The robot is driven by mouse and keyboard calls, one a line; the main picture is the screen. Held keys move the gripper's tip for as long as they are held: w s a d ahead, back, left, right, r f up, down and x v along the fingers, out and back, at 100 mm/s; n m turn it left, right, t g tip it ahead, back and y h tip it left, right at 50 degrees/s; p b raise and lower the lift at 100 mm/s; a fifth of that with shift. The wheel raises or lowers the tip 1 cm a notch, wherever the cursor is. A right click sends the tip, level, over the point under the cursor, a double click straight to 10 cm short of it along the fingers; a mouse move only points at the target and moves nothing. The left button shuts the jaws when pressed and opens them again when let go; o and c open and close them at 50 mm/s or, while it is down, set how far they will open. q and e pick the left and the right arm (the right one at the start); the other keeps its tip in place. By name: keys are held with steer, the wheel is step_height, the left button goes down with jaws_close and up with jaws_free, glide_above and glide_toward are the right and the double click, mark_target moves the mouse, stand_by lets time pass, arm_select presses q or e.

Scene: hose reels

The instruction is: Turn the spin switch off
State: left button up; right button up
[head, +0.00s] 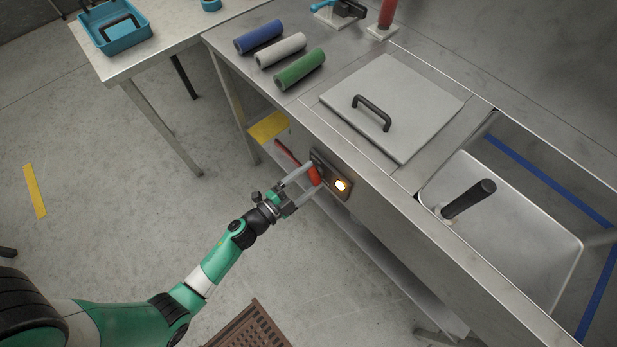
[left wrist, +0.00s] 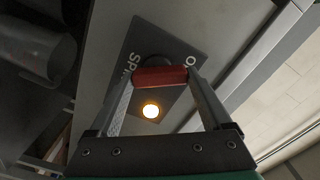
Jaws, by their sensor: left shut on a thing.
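The spin switch has a red handle (head: 314,175) on a dark plate (head: 331,172) fixed to the front face of the metal bench. A round lamp (head: 341,185) on the plate glows yellow-orange. My left gripper (head: 309,178) is shut on the red handle. In the left wrist view the red handle (left wrist: 160,76) lies crosswise between the two fingers of my left gripper (left wrist: 160,80), the lit lamp (left wrist: 151,110) shows below it, and the plate's lettering is partly hidden. My right gripper is not in view.
A square lid (head: 400,105) with a black handle sits on the bench. A sink basin (head: 540,215) with an upright black grip is at the right. Blue, white and green rolls (head: 300,69) lie at the back. A brown crate (head: 247,328) stands on the floor.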

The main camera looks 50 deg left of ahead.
arm_select(q)
steer(key=m, duration=0.6)
steer(key=shift+d+b, duration=0.1)
steer(key=shift+b, duration=0.3)
steer(key=shift+m, duration=0.4)
steer(key=o, duration=1.2)
steer(key=shift+c, duration=0.2)
steer(key=s+p, duration=0.3)
steer(key=s, duration=0.8)
steer(key=shift+s, duration=0.3)
